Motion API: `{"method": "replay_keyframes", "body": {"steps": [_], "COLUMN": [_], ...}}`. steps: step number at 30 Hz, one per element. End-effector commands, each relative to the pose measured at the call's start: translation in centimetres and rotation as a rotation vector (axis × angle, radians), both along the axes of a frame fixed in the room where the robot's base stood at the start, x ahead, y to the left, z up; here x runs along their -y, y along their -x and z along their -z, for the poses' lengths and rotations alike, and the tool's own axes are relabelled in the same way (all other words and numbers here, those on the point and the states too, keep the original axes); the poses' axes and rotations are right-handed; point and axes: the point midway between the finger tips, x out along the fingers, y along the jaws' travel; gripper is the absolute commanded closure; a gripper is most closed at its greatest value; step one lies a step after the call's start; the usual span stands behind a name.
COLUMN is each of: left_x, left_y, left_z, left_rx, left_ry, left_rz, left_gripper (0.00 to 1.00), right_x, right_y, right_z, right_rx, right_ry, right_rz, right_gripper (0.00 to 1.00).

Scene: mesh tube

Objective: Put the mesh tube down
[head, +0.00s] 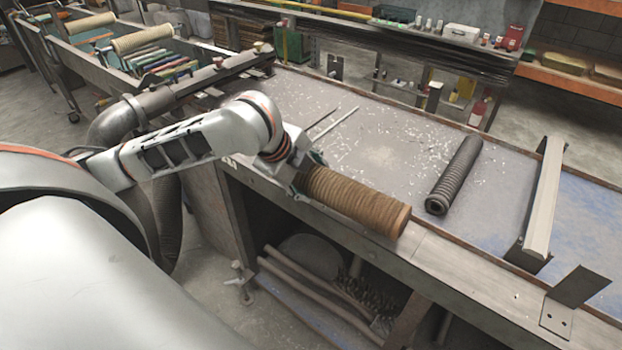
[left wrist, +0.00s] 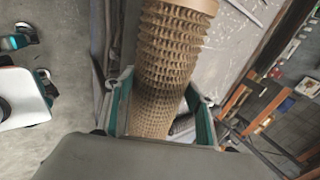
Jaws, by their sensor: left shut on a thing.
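The mesh tube (head: 355,200) is a brown, ribbed cylinder at the front edge of the workbench (head: 385,130) in the head view. My left gripper (head: 300,180) is shut on its left end, and the tube points to the right and toward the front. In the left wrist view the mesh tube (left wrist: 170,60) runs up between the two green-lined fingers of my left gripper (left wrist: 160,110). I cannot tell whether the tube touches the bench top. My right gripper is in neither view.
A dark ribbed tube (head: 455,174) lies on the bench to the right. Two thin rods (head: 332,122) lie behind the gripper. A metal rail (head: 543,200) stands farther right. The bench between the rods and the dark tube is clear apart from pale flecks.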

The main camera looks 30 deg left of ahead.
Motion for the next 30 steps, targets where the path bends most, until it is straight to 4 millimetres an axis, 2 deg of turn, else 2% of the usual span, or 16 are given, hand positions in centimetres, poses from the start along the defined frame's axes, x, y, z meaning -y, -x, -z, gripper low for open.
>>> {"method": "replay_keyframes", "body": {"steps": [20, 21, 22, 23, 30], "left_x": [0.0, 0.0, 0.0, 0.0, 0.0], "left_y": [0.0, 0.0, 0.0, 0.0, 0.0], "left_z": [1.3, 1.4, 1.3, 1.3, 1.3], "left_rx": [0.002, 0.0, 0.0, 0.0, 0.001], "left_ry": [-0.001, -0.001, -0.001, -0.001, -0.001], "left_rz": [-0.001, 0.0, 0.0, 0.0, 0.0], "left_gripper": [0.8, 0.41, 0.33, 0.3, 0.3], "right_x": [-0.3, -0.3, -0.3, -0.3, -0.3], "right_y": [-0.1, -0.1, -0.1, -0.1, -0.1], "right_z": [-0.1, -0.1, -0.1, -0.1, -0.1], "right_rx": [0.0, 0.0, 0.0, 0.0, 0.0], "right_ry": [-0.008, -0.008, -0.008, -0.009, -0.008], "right_rz": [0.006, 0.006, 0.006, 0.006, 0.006], "right_gripper": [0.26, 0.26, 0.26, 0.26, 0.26]}}
